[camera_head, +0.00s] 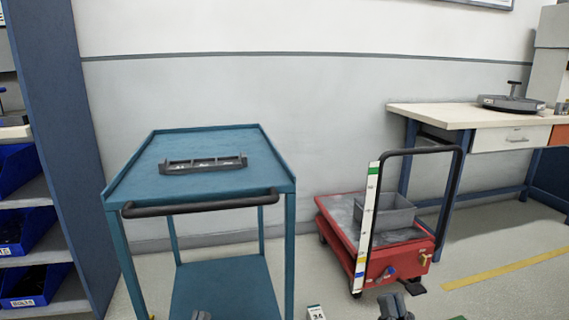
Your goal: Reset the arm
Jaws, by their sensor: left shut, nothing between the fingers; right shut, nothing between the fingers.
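My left gripper (201,315) shows only as a small dark tip at the bottom edge, in front of the blue cart's lower shelf. It is shut and empty. My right gripper (394,306) shows at the bottom edge, right of the middle, below the red trolley. It is shut with nothing in it. Most of both arms is out of the picture, below the frame.
A blue cart (140,170) with a black handle carries a dark slotted rack (203,165). A red trolley (385,272) carries a grey bin (397,216). A workbench (440,115) stands right, shelving (60,100) left. A small labelled item (316,312) shows at the bottom.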

